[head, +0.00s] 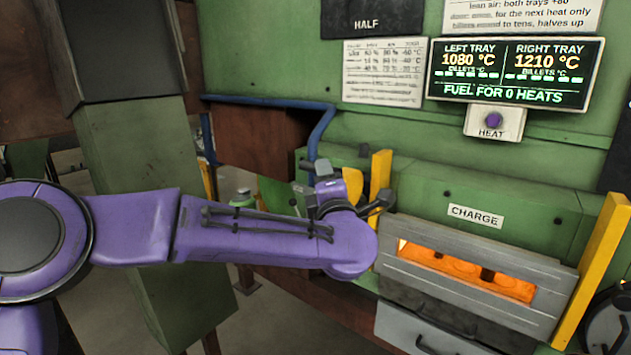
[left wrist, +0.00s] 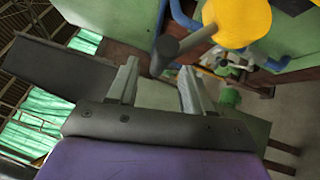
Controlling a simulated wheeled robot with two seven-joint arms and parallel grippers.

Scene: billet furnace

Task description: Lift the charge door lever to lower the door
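The charge door (head: 470,305) is a grey panel below the CHARGE sign, with a slot showing an orange glow and billets inside. The charge door lever (head: 352,183) seems to be the yellow rounded arm with a dark handle left of the door, partly hidden behind my wrist. The left wrist view shows its yellow part (left wrist: 237,22) and dark handle end (left wrist: 165,52). My left gripper (left wrist: 158,72) is open, its two fingers on either side of the handle end in that view. I cannot tell whether they touch it. My right gripper is not in view.
Yellow posts (head: 600,262) flank the door. A green housing (head: 480,200) runs above it, with a blue pipe (head: 322,130) at left. A green column (head: 150,180) stands behind my left arm. The display (head: 515,73) and HEAT button (head: 494,121) are above.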

